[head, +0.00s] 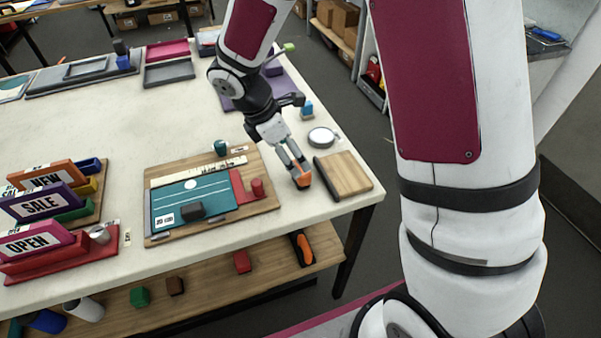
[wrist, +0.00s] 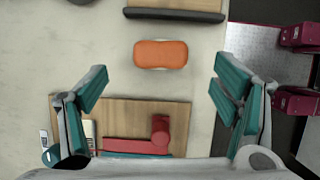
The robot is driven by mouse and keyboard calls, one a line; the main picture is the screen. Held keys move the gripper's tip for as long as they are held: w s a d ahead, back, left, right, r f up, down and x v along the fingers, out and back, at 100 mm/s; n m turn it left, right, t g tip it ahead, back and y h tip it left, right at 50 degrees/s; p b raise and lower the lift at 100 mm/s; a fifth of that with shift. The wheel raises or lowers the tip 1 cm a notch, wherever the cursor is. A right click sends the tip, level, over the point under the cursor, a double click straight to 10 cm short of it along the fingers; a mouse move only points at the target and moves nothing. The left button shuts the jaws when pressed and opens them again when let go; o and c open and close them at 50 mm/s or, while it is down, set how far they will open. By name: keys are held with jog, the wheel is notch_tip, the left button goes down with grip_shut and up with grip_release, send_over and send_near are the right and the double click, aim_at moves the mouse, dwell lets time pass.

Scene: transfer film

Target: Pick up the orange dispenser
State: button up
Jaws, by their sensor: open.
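The orange dispenser (head: 304,180) stands on the white table near its right edge, between the wooden board with the teal panel and a small wooden block with a dark edge. In the wrist view the dispenser (wrist: 161,54) shows from above as an orange rounded block on bare table, ahead of the fingers and roughly midway between them. My gripper (head: 292,161) points down just above and behind it in the head view. Its teal-padded fingers (wrist: 160,98) are spread wide with nothing between them. In the head view the fingers cover the dispenser's upper part.
The wooden block (head: 346,174) stands close beside the dispenser. The board (head: 262,203) carries a red piece (head: 257,188) near my gripper. A round silver item (head: 321,137) sits behind. Sign holders (head: 45,205) fill the table's left. The table's middle back is clear.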

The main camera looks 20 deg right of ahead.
jog(key=shift+p+x, duration=0.45)
jog(key=shift+x, duration=2.95)
jog(key=shift+c, duration=0.6)
jog(key=c, duration=1.2)
